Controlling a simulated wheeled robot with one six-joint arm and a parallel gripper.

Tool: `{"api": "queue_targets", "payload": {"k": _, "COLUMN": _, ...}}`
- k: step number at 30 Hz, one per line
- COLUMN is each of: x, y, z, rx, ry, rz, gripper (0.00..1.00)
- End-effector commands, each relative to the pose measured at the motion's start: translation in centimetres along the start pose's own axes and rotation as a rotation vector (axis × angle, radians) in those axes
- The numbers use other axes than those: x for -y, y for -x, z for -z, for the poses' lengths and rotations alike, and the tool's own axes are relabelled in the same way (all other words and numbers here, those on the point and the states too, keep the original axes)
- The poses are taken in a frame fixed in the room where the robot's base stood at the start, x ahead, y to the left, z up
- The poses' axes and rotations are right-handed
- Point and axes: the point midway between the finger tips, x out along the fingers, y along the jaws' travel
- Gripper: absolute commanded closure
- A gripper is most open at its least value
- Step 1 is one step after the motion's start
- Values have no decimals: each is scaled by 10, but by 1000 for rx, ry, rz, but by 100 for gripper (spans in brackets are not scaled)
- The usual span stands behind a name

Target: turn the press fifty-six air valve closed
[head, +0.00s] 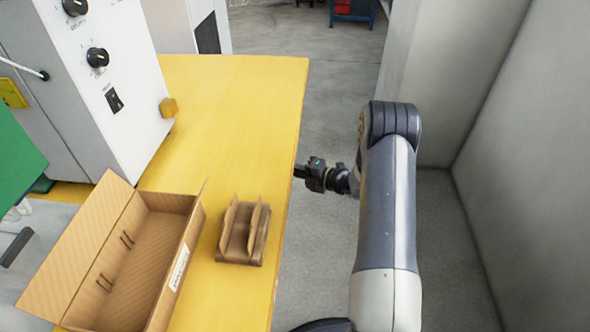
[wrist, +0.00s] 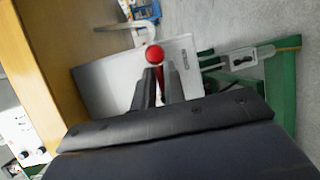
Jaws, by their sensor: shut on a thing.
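In the wrist view, a red ball knob (wrist: 154,55) on a red handle stands just beyond my fingertips, in front of a pale grey box. Part of the red handle shows between and beside the fingers. My gripper (wrist: 159,82) is shut on this red handle; the fingers hide much of it. Any label is too small to read, so I cannot tell whether this is the press fifty-six air valve. In the head view, my gripper (head: 302,172) is beside the right edge of the yellow table, and the handle is not visible there.
The yellow table (head: 235,100) carries an open cardboard box (head: 62,255), a small brown holder (head: 240,250) and a white machine with knobs (head: 125,80). A grey wall (head: 530,150) stands at right. In the wrist view, green machine parts (wrist: 283,85) lie right of the handle.

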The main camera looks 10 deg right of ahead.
Motion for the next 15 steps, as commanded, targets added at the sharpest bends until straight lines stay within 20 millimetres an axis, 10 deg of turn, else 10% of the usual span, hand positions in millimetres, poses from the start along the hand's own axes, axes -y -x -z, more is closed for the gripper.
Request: {"api": "queue_targets", "payload": {"k": 15, "x": 0, "y": 1, "z": -5, "rx": 29, "ry": 74, "rz": -30, "gripper": 100}}
